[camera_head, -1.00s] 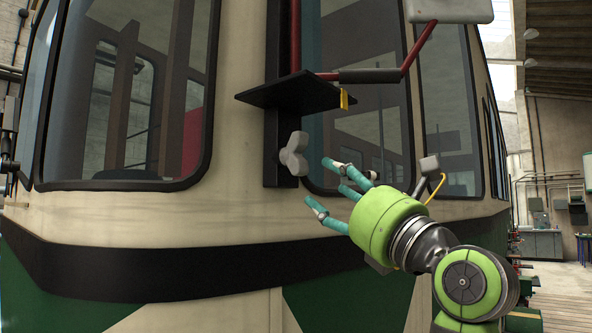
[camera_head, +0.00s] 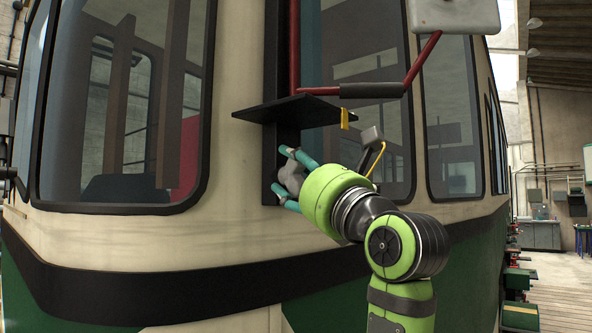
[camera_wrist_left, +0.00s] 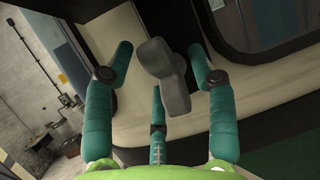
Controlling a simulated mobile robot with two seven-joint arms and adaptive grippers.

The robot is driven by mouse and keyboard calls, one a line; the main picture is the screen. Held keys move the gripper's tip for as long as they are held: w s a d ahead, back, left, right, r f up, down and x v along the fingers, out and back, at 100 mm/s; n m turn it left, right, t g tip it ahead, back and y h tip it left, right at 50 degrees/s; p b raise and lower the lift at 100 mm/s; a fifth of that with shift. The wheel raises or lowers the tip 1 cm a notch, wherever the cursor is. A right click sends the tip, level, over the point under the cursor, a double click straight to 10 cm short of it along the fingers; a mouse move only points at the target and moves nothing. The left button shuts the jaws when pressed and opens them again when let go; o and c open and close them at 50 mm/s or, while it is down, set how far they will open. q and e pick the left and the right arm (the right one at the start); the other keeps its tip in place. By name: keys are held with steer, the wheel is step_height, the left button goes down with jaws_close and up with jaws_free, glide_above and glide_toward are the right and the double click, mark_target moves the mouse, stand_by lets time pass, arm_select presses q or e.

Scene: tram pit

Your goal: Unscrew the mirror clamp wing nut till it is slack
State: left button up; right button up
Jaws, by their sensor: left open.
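The grey wing nut (camera_head: 291,179) sits on the black upright clamp bar (camera_head: 271,160) on the tram's front corner. My left gripper (camera_head: 284,171) is open, with its teal fingers around the nut. In the left wrist view the nut (camera_wrist_left: 172,82) stands between the two side fingers of the gripper (camera_wrist_left: 160,52), with gaps on both sides; the third finger is below it. Whether any finger touches the nut I cannot tell. The red mirror arm (camera_head: 419,66) runs up to the pale mirror housing (camera_head: 455,15). My right gripper is not in view.
A black shelf plate (camera_head: 287,110) with a yellow tab (camera_head: 344,119) juts out just above my left gripper. Tram windows (camera_head: 120,110) flank the bar. The space in front of the lower tram panel (camera_head: 200,245) is clear.

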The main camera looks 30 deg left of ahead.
arm_select(q)
jaws_close()
steer(key=shift+n+g, duration=0.4)
steer(key=shift+n, duration=0.2)
steer(key=n+g, duration=0.1)
steer(key=n, duration=0.2)
steer(key=shift+y, duration=0.3)
steer(key=n+g, duration=0.3)
steer(key=n, duration=0.2)
steer(key=shift+f+p, duration=0.1)
steer(key=shift+p, duration=0.2)
steer(key=n+g, duration=0.1)
steer(key=n, duration=0.2)
steer(key=n+g+h, duration=0.1)
steer(key=n+g, duration=0.1)
steer(key=n, duration=0.2)
steer(key=shift+w+d+f, duration=0.1)
jaws_free()
steer(key=shift+f, duration=0.1)
